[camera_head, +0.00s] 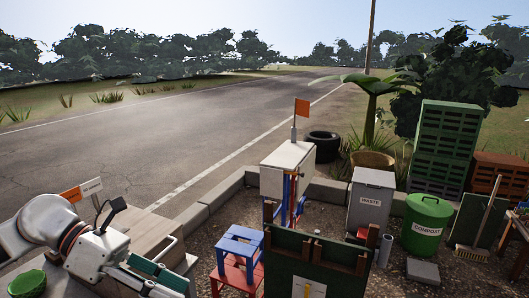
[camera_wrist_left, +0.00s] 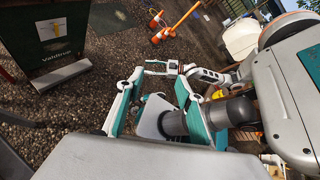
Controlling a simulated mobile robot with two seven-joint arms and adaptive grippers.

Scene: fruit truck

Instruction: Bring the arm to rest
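My left arm comes in at the lower left of the head view. Its gripper (camera_head: 152,282) hangs over or beside the wooden counter, with teal-lined fingers spread apart. In the left wrist view the left gripper (camera_wrist_left: 158,85) shows two separate fingers with nothing held between them. Behind that gap are white jointed parts (camera_wrist_left: 205,75), perhaps of my right arm and gripper; their finger state is unclear. The right gripper does not show in the head view.
The wooden counter (camera_head: 148,240) carries small signs; a green round item (camera_head: 27,283) is at lower left. A blue stool (camera_head: 238,245), a green board (camera_head: 315,262), a grey waste bin (camera_head: 371,203) and a green compost bin (camera_head: 426,222) stand on the gravel to the right.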

